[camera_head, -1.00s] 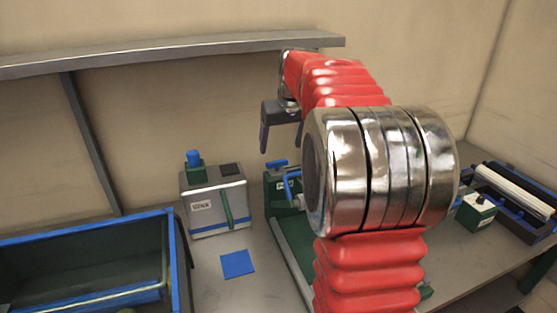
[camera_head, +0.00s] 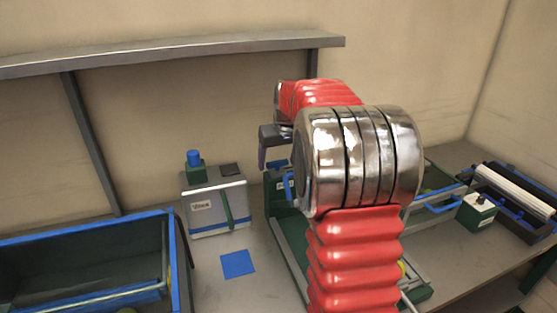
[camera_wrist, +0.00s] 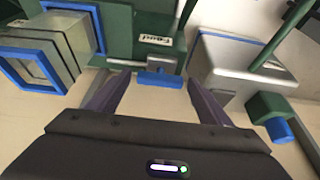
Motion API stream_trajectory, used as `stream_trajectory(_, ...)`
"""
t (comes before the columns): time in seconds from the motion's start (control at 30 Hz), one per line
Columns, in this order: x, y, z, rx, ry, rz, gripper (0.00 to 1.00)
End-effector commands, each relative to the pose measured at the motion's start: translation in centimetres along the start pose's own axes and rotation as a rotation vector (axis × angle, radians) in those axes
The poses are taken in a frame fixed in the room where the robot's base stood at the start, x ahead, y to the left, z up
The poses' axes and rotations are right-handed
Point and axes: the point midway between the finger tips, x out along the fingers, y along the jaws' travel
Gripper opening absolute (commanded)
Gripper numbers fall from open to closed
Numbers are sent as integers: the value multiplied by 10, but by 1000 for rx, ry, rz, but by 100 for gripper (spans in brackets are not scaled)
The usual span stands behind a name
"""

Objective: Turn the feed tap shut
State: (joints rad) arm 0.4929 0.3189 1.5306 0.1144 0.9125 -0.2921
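The feed tap, a short blue bar handle (camera_wrist: 158,80) on a small grey stem, sits on a green housing (camera_wrist: 120,35) with a white label. The handle appears between the fingertips with gaps on both sides. Whether the tips reach down past it, I cannot tell. My arm hides much of the housing in the head view.
A grey box (camera_head: 215,208) with a blue-capped knob stands left of the housing. A blue-rimmed square opening (camera_wrist: 30,65) is close beside the tap. A blue-edged bin (camera_head: 80,238) is at the lower left. A blue square (camera_head: 237,264) lies on the bench. A shelf (camera_head: 170,52) runs above.

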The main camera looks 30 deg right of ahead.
Motion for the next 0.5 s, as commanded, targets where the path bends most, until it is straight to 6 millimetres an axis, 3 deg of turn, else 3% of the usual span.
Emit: stream_trajectory(0.5,0,0,0,1,0,0,36)
